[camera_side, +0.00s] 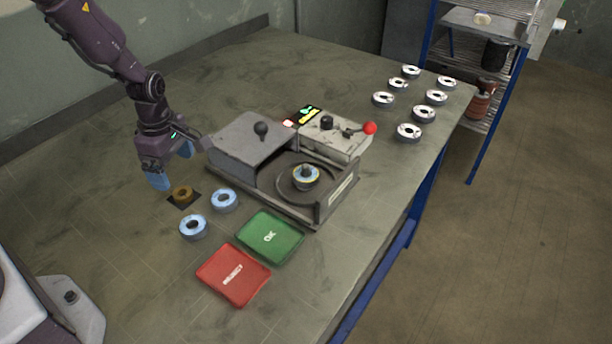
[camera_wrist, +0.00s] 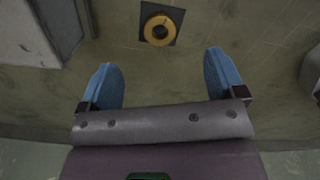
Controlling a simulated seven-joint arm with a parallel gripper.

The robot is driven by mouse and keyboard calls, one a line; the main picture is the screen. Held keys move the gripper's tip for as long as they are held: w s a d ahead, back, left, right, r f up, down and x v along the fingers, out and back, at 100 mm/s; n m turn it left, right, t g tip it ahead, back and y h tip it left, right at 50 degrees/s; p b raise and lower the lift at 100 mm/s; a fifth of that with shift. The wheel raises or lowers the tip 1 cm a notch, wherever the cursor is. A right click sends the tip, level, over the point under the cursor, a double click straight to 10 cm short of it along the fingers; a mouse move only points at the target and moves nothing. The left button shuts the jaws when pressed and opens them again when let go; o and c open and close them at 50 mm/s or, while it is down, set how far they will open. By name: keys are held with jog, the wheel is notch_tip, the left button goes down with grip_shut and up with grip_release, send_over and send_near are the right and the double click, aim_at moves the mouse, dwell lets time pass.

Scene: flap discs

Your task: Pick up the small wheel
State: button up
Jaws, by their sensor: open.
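A small brown-gold wheel (camera_side: 183,193) lies flat on a dark square pad (camera_side: 174,203) on the table, at the left of the side view. In the wrist view the wheel (camera_wrist: 159,30) shows as a yellow-brown ring with a dark hole, on the dark pad (camera_wrist: 175,12). My gripper (camera_side: 172,166) is above the table, just behind and left of the wheel. In the wrist view its two blue fingers (camera_wrist: 165,82) are wide apart with nothing between them. The wheel is beyond the fingertips, near the top of the picture, and is not touched.
Two blue-white discs (camera_side: 193,227) (camera_side: 225,199) lie near the pad. A grey machine (camera_side: 250,142) holds another disc (camera_side: 306,175) on its turntable.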

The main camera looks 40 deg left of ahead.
jog(key=shift+d, duration=0.1)
jog(key=w+d+m, duration=0.4)
jog(key=d, duration=0.4)
jog(key=m+t+y, duration=0.2)
jog(key=m+t, duration=0.2)
jog(key=m, duration=1)
send_near(305, 169)
jog(key=x, duration=0.6)
jog(key=shift+w+a, duration=0.1)
jog(key=shift+a, duration=0.25)
jog(key=shift+d+x, duration=0.2)
jog(key=shift+x, duration=1.1)
jog(key=shift+d+x, duration=0.15)
jog(key=shift+x, duration=1.15)
jog(key=c, duration=1)
jog(key=shift+c, duration=0.3)
